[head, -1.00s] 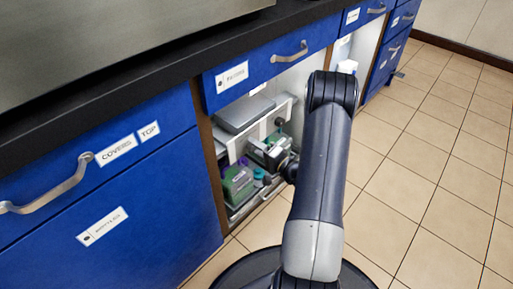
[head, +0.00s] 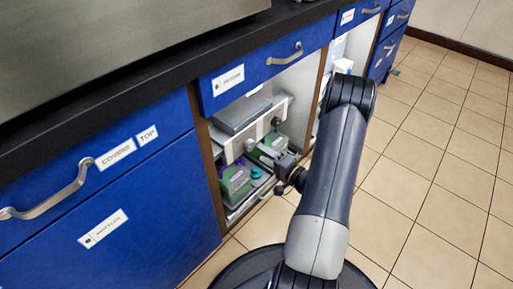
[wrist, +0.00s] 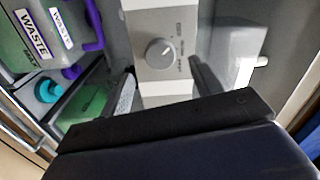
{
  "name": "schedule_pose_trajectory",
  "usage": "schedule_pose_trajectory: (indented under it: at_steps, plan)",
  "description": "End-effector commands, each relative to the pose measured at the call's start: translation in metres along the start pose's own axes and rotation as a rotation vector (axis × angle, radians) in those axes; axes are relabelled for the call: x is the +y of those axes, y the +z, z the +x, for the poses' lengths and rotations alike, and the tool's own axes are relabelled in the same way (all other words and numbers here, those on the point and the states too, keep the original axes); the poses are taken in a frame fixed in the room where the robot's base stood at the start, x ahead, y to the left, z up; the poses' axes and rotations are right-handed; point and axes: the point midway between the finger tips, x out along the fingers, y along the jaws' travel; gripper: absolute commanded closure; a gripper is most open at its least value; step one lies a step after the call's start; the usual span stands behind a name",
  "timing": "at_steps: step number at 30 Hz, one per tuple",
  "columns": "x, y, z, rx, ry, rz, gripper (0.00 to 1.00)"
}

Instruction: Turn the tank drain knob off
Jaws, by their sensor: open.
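The drain knob (wrist: 158,50) is a round grey dial with a pale pointer on a grey panel (wrist: 165,88) in the wrist view. Small printed marks sit beside it, too small to read. My gripper (wrist: 162,68) is open, with one dark finger on each side of the panel below the knob. The fingers appear apart from the knob, and nothing is between them. In the head view, my gripper (head: 268,152) reaches into the open cabinet bay under the counter, in front of the white panel.
Bottles labelled waste (wrist: 35,35) with purple parts and a teal cap (wrist: 47,91) stand left of the knob. The bay's side walls are close. A blue drawer (head: 265,65) and dark counter (head: 150,75) are above. Tiled floor (head: 440,180) is clear at right.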

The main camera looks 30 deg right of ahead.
Motion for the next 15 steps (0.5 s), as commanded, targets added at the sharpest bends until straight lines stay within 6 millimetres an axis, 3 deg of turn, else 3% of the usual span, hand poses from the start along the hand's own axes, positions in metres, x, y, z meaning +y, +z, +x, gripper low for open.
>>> schedule_pose_trajectory:
  at_steps: [6,15]
  plan:
    - [-0.001,-0.001,-0.037,0.004,0.002,0.002,0.39]
    - [0.000,0.000,-0.054,0.000,0.000,0.001,0.39]
